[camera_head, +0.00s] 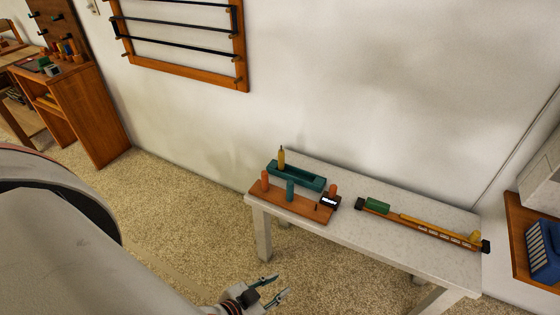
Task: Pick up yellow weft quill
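A yellow quill-like piece (281,158) stands upright at the back of a white table (440,262), by the left end of a teal tray-like holder (297,177). A smaller yellow piece (475,236) sits at the right end of a long wooden bar. My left gripper (281,286) is low in front of the table, above the carpet. Its two fingers are apart with nothing between them, and it is well away from the yellow pieces. My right gripper is out of view.
A wooden board (290,206) with orange and teal pegs and a black label block (328,200) lies at the table's front left. A bar (425,227) with a green block (377,205) lies to the right. A blue basket (543,250) is at far right.

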